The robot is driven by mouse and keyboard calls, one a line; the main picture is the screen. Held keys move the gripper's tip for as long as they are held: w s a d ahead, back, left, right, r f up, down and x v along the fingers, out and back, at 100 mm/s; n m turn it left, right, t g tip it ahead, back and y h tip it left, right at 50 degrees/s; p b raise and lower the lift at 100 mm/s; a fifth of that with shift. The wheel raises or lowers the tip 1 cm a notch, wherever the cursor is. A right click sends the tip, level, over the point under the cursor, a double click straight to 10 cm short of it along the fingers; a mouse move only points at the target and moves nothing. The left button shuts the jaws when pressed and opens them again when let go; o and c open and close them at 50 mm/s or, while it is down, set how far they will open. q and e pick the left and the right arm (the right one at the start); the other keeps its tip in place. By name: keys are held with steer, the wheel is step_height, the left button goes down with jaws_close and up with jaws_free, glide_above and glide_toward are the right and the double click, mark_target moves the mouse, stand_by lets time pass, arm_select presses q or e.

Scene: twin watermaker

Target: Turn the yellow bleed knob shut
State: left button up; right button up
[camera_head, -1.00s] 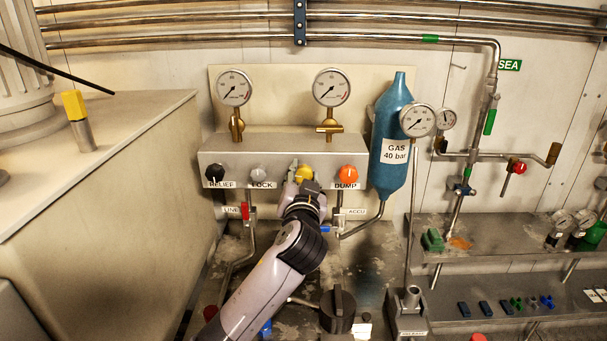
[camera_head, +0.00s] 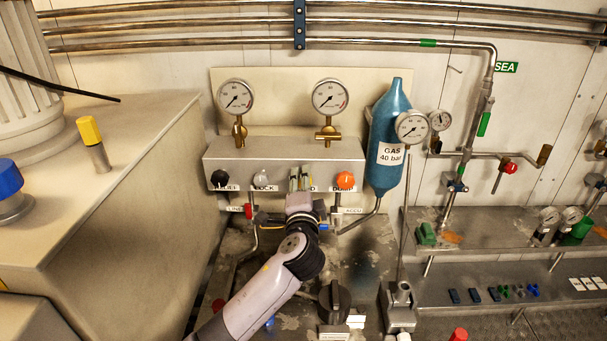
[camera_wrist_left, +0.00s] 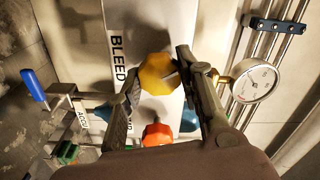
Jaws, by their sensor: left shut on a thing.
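The yellow bleed knob (camera_wrist_left: 158,74) shows in the left wrist view, beside a panel strip lettered BLEED. My left gripper (camera_wrist_left: 160,66) has one finger on each side of the knob and is shut on it. In the head view my left gripper (camera_head: 300,180) reaches up to the front of the grey valve panel (camera_head: 285,152), between the grey LOCK knob (camera_head: 261,178) and the orange DUMP knob (camera_head: 345,180). There the gripper covers most of the bleed knob and its label. My right gripper is not in view.
A black RELIEF knob (camera_head: 219,177) is at the panel's left end. Two gauges stand above the panel. A blue gas bottle (camera_head: 387,130) is close on the right. A red handle (camera_head: 249,210) hangs below the panel. A metal cabinet (camera_head: 130,170) is on the left.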

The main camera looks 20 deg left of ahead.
arm_select(q)
steer(key=shift+m+p, duration=2.05)
steer(key=shift+m, duration=0.85)
steer(key=shift+f, duration=0.1)
steer(key=o, duration=1.2)
steer(key=shift+c, duration=0.2)
steer(key=v, duration=1.2)
